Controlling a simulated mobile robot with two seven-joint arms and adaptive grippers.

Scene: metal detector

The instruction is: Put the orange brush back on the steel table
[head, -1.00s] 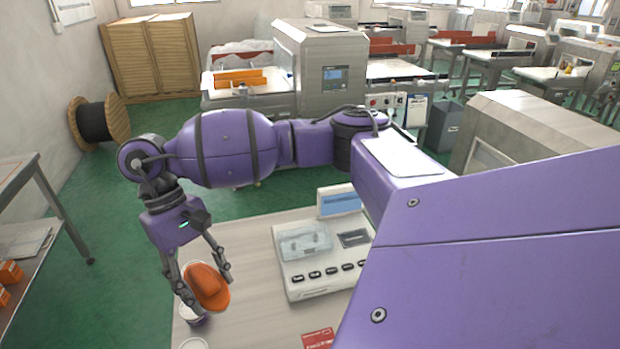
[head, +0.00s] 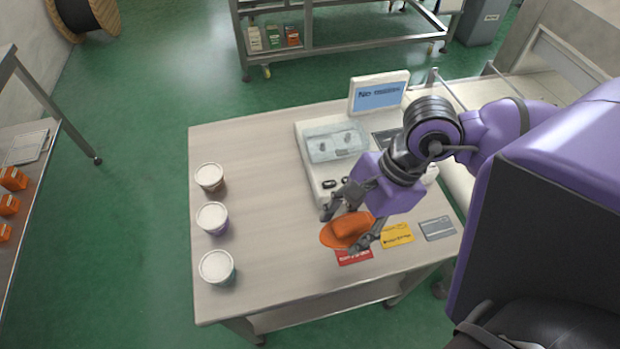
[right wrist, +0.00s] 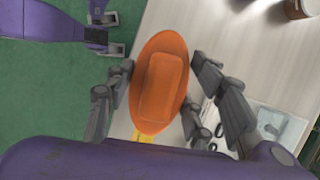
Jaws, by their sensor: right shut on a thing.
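The orange brush (head: 347,231) is an oval orange piece with a raised block on top. My right gripper (head: 346,230) is shut on it, above the front part of the light-topped table (head: 262,200). In the right wrist view the brush (right wrist: 160,85) sits between the two dark fingers. A metal-framed table (head: 12,140) stands at the left edge, and another metal-framed table (head: 340,50) at the back; I cannot tell which is the steel table. My left gripper (right wrist: 102,32) shows at the upper left of the right wrist view, fingers apart and empty; the head view does not show it.
Three lidded cups (head: 212,217) line the table's left side. A device with a clear cover (head: 335,142) and a screen (head: 379,92) stands behind my right gripper. Red (head: 354,257), yellow (head: 397,236) and grey (head: 437,228) cards lie at the front. The table's middle left is clear.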

